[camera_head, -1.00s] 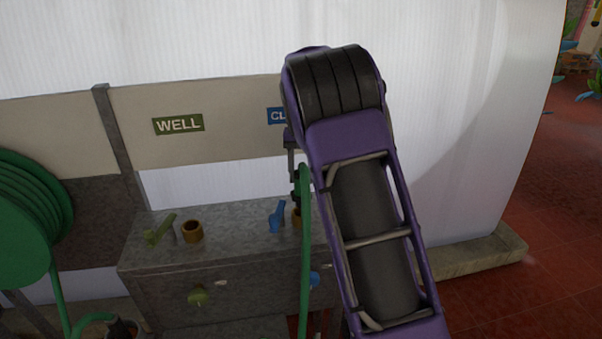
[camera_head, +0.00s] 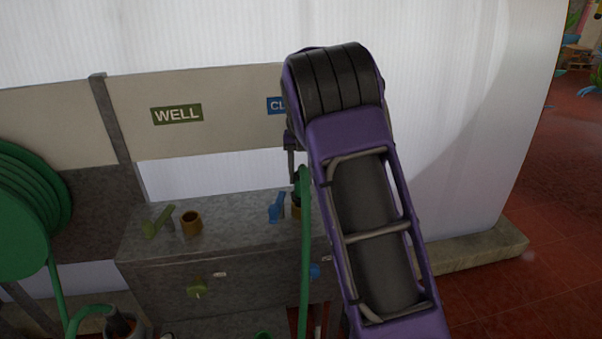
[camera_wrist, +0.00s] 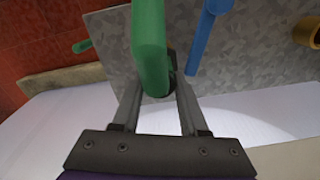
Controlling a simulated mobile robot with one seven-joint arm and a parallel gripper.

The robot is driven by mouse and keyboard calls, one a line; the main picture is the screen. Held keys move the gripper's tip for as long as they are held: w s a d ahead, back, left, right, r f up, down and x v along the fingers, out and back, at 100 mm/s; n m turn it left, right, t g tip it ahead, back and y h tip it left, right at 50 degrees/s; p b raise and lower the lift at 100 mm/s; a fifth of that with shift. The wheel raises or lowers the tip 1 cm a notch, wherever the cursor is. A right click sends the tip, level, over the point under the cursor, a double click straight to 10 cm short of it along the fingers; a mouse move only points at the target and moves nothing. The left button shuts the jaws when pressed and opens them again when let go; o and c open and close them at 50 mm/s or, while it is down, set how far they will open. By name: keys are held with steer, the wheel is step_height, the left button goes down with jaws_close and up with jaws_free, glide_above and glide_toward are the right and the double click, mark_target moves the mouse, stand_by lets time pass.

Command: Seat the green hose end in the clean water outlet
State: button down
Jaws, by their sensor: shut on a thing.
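My gripper (camera_wrist: 155,88) is shut on the green hose end (camera_wrist: 150,45) in the wrist view. In the head view the green hose (camera_head: 305,260) hangs down in front of the bench, and my gripper (camera_head: 297,188) is largely hidden behind the hose and my purple arm. The clean water outlet, a brass ring (camera_head: 296,211), stands under the hose end, beside the blue lever (camera_head: 277,208) and partly covered by the hose. Whether the end touches or enters the ring cannot be told. The blue CLEAN sign (camera_head: 276,106) is partly hidden by my arm.
The well outlet (camera_head: 191,224), another brass ring, stands left on the grey bench (camera_head: 235,222), next to a green lever (camera_head: 158,222) and below the WELL sign (camera_head: 177,114). A green hose reel (camera_head: 30,215) is at far left. Red floor (camera_head: 500,295) lies clear at right.

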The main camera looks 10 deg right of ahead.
steer(key=shift+f+b, duration=0.35)
steer(key=shift+f, duration=0.4)
steer(key=shift+f, duration=0.35)
stand_by(0.3)
steer(key=shift+c, duration=1.8)
jaws_free()
